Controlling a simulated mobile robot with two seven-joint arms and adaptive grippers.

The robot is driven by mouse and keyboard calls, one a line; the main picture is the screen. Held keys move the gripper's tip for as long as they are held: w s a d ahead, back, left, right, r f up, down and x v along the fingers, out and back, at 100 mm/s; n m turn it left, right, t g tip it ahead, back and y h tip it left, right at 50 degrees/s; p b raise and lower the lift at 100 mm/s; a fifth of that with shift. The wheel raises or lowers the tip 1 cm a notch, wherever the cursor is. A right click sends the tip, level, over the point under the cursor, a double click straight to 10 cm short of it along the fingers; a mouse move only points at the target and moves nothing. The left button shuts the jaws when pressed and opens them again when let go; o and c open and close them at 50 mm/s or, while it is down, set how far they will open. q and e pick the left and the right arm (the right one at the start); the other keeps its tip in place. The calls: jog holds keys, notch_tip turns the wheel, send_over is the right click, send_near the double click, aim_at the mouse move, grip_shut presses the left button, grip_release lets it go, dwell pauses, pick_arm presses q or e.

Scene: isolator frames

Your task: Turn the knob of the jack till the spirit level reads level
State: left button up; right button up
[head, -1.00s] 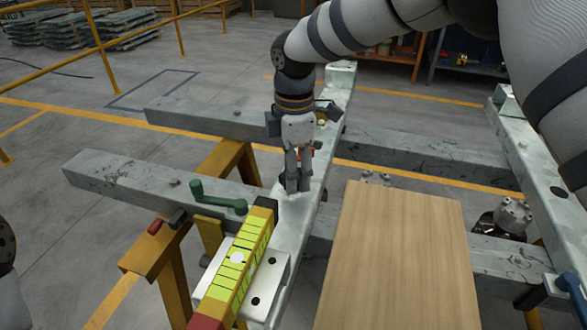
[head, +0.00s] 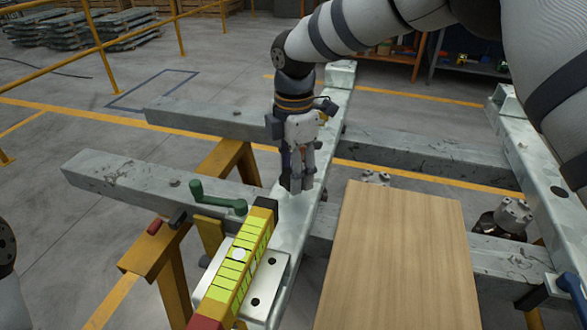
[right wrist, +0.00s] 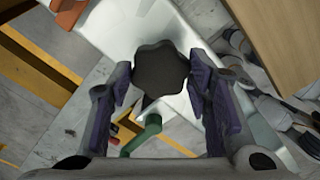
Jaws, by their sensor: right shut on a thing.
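The dark, lobed knob (right wrist: 162,70) of the jack shows in the right wrist view between the fingers of my right gripper (right wrist: 162,80). In the head view this gripper (head: 296,184) points down at the pale beam, shut on the knob, and hides it and most of the jack. The yellow spirit level (head: 266,205), with a red near end, lies on a pale beam nearer to me. Its pale round bubble (head: 238,255) sits near the middle of the marked green-yellow vial; the exact reading is too small to tell. My left gripper is not in view.
A green crank handle (head: 218,200) stands left of the level. A wooden board (head: 400,260) lies to the right of the gripper. Yellow trestles (head: 172,262) and grey crossbeams (head: 150,185) surround the work. A yellow railing (head: 105,75) stands at the back left.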

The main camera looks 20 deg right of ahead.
jog(key=o, duration=1)
jog(key=shift+w+r, duration=0.15)
jog(key=shift+r, duration=0.1)
jog(key=shift+o, duration=0.8)
jog(key=shift+f, duration=0.1)
notch_tip(320, 180, up, 12)
